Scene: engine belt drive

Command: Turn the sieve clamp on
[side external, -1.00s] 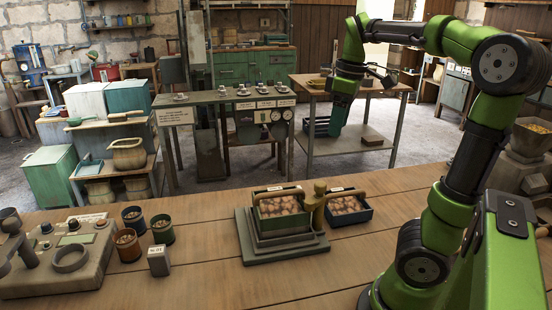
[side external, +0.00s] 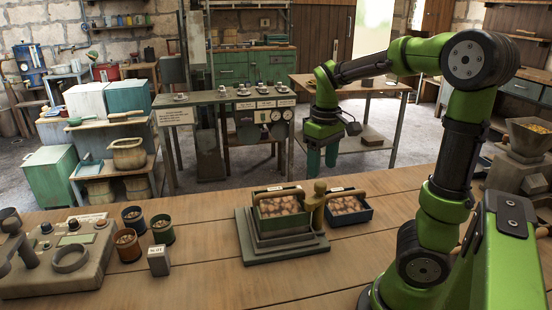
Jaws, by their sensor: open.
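The sieve stack (side external: 280,228) stands on a grey-green base plate (side external: 306,247) near the middle of the wooden bench. Its top is a dark green tray filled with brownish lumps. An olive-brown clamp (side external: 318,203) with an upright post and a curved arm sits at the right side of the sieve. I cannot tell its exact setting. My gripper (side external: 322,172) hangs pointing down above and behind the clamp, well clear of it. Its two green fingers are apart with nothing between them.
A blue tray of similar lumps (side external: 349,208) lies just right of the clamp. Several small cups (side external: 162,229) and a control panel (side external: 62,258) stand at the left. A small labelled block (side external: 158,261) sits nearby. The bench front is clear.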

